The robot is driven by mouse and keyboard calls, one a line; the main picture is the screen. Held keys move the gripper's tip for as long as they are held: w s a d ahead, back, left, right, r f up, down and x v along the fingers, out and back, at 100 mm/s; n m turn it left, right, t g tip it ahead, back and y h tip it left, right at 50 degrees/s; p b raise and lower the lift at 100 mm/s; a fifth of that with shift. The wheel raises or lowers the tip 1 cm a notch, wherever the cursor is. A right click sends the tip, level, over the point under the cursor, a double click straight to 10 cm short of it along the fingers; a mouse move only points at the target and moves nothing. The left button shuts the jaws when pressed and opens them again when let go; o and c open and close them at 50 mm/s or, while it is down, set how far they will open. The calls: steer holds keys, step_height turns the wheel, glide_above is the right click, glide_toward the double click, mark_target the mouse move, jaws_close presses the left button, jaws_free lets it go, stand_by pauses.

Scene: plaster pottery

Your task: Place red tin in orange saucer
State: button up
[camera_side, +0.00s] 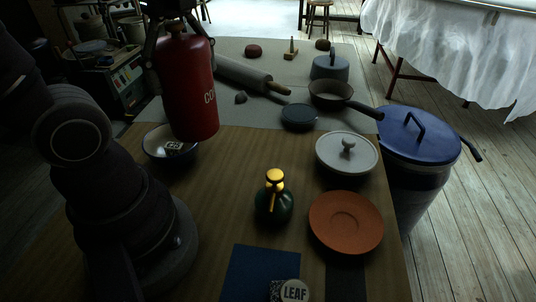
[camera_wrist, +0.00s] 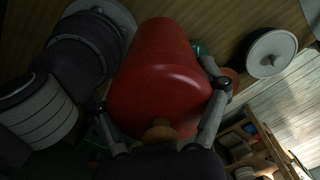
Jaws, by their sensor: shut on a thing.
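The red tin (camera_side: 190,92) with white lettering hangs upright in the air in the side view, above the table's left part. My gripper (camera_side: 176,30) is at its top, with fingers on both sides of its neck. In the wrist view the red tin (camera_wrist: 160,80) fills the middle, with my gripper's fingers (camera_wrist: 160,118) on either side and its knob between them. The orange saucer (camera_side: 346,222) lies empty on the table at the right. A small part of the saucer (camera_wrist: 232,78) shows in the wrist view behind a finger. The tin is well apart from the saucer.
A dark green bottle with a gold top (camera_side: 274,196) stands left of the saucer. A lidded white dish (camera_side: 346,153) is behind the saucer. A blue mat (camera_side: 258,270) and a LEAF tin (camera_side: 293,291) are in front.

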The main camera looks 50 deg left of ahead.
steer(key=w+d+r+m, duration=0.1)
steer(key=w+d+r, duration=0.1)
steer(key=w+d, duration=1.2)
steer(key=w+d+f, duration=0.2)
steer(key=d+f, duration=0.1)
steer(key=d, duration=0.2)
step_height(320, 180, down, 14)
steer(key=shift+s, duration=0.2)
steer(key=shift+f, duration=0.1)
steer(key=shift+f, duration=0.15)
steer(key=o, duration=1.2)
steer(key=shift+o, duration=0.2)
